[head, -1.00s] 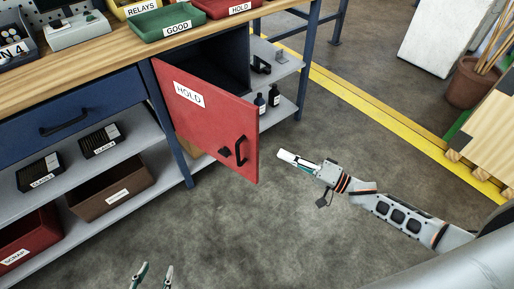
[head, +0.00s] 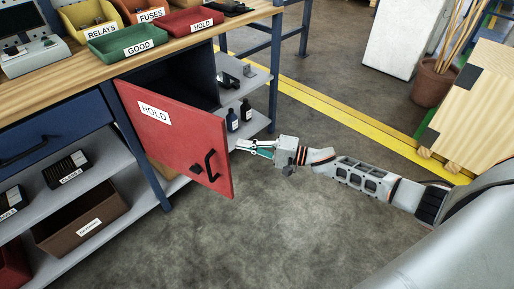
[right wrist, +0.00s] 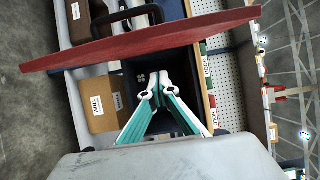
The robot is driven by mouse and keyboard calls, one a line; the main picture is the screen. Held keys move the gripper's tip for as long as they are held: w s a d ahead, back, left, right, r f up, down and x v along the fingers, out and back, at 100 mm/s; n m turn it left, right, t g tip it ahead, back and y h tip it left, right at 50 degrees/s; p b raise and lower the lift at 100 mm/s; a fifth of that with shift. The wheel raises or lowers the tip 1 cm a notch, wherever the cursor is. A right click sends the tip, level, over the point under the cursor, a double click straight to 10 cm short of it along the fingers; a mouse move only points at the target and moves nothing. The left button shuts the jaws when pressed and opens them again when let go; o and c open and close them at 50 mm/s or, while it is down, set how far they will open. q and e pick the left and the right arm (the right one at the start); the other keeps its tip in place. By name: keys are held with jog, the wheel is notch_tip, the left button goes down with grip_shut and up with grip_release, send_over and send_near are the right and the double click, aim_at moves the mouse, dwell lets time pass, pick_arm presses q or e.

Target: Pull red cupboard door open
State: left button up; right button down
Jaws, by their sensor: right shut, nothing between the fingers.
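The red cupboard door (head: 180,145), labelled HOLD, stands partly open under the workbench, with the dark cupboard interior (head: 195,75) showing behind it. Its black handle (head: 209,165) is on the outer face, near the free edge. My right gripper (head: 238,147) is shut and empty, just right of the door's free edge. In the right wrist view the shut fingers (right wrist: 157,84) point at the cupboard opening, on the inner side of the door (right wrist: 140,42), which shows nearly edge-on. I cannot tell whether they touch it. My left gripper is not in view.
A grey shelf (head: 245,88) with dark bottles (head: 233,120) is right of the cupboard. A blue drawer (head: 50,145) and a brown bin (head: 85,220) are to the left. The floor (head: 290,230) before the door is clear. A wooden crate (head: 480,100) stands at right.

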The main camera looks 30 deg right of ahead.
jog(key=s+a+p, duration=0.2)
jog(key=a, duration=0.1)
jog(key=s+a+m+t+h+p, duration=0.1)
jog(key=a+p, duration=0.1)
jog(key=a, duration=0.2)
jog(key=s+a+r+t+h+p, duration=0.1)
jog(key=s+a+p, duration=0.1)
jog(key=a, duration=0.1)
jog(key=shift+s+a+r+m, duration=0.1)
jog(key=shift+s+a+m, duration=0.25)
jog(key=shift+m, duration=0.05)
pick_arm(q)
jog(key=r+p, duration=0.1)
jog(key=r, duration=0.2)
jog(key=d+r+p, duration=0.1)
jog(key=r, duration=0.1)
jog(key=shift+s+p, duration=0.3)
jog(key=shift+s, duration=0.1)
pick_arm(e)
jog(key=s+a, duration=0.2)
jog(key=a, duration=0.6)
jog(key=s+a+f+m+t+h, duration=0.1)
jog(key=s+a, duration=0.2)
jog(key=a, duration=0.5)
jog(key=shift+s+h, duration=0.3)
jog(key=shift+f, duration=0.1)
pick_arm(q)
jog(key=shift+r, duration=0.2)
pick_arm(e)
jog(key=shift+d, duration=0.15)
